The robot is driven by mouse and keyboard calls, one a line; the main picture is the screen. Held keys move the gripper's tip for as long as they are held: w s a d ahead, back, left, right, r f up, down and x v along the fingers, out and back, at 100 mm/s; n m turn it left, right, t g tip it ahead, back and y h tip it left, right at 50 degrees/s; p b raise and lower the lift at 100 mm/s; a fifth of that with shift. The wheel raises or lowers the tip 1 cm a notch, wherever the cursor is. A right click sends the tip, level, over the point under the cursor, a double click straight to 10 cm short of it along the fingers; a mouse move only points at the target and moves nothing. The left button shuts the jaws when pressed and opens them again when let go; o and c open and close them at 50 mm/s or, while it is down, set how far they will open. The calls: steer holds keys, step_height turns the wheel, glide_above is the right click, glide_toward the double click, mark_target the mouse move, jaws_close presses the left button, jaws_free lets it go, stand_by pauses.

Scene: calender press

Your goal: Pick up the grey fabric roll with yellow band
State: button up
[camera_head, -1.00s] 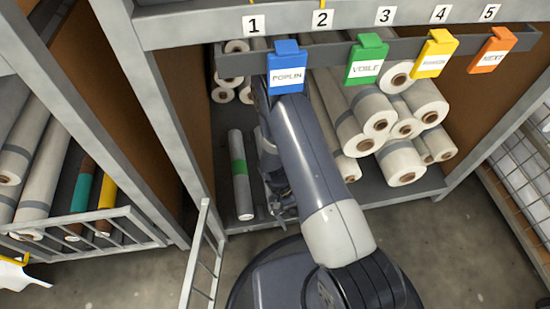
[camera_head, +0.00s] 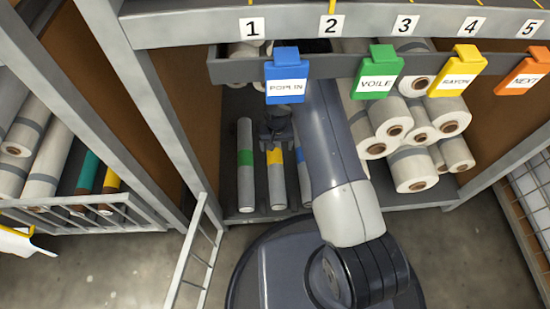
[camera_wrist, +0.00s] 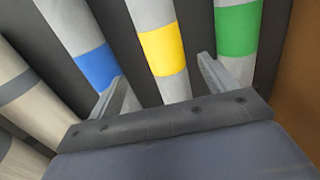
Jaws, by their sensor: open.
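The grey fabric roll with yellow band (camera_head: 275,180) lies on the lower shelf between a green-banded roll and a blue-banded roll. In the wrist view its yellow band (camera_wrist: 163,50) shows just beyond and between the fingers. My gripper (camera_head: 277,138) is over the far part of this roll in the head view, partly hiding it. In the wrist view my gripper (camera_wrist: 165,82) is open, one finger on the blue-band side and the other on the green-band side. Nothing is between the fingers that I can tell is held.
The green-banded roll (camera_head: 245,185) lies close on the left and the blue-banded roll (camera_head: 301,172) close on the right. Larger white rolls (camera_head: 412,168) are stacked farther right. A rail with coloured tags (camera_head: 375,72) runs above. A grey barrier (camera_head: 192,255) stands at the front left.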

mark_target(275, 155)
step_height(275, 155, down, 4)
steer(key=shift+f+b, duration=0.1)
steer(key=shift+b, duration=0.45)
steer(key=f+b, duration=0.2)
steer(key=f, duration=0.1)
steer(key=f+b, duration=0.1)
steer(key=f, duration=0.1)
steer(key=shift+s+a, duration=0.15)
steer(key=shift+a, duration=0.15)
steer(key=shift+c, duration=0.4)
steer(key=c, duration=1.3)
steer(key=shift+o, duration=0.2)
steer(key=shift+r, duration=0.1)
step_height(275, 155, up, 10)
steer(key=p, duration=0.4)
steer(key=shift+p, duration=0.3)
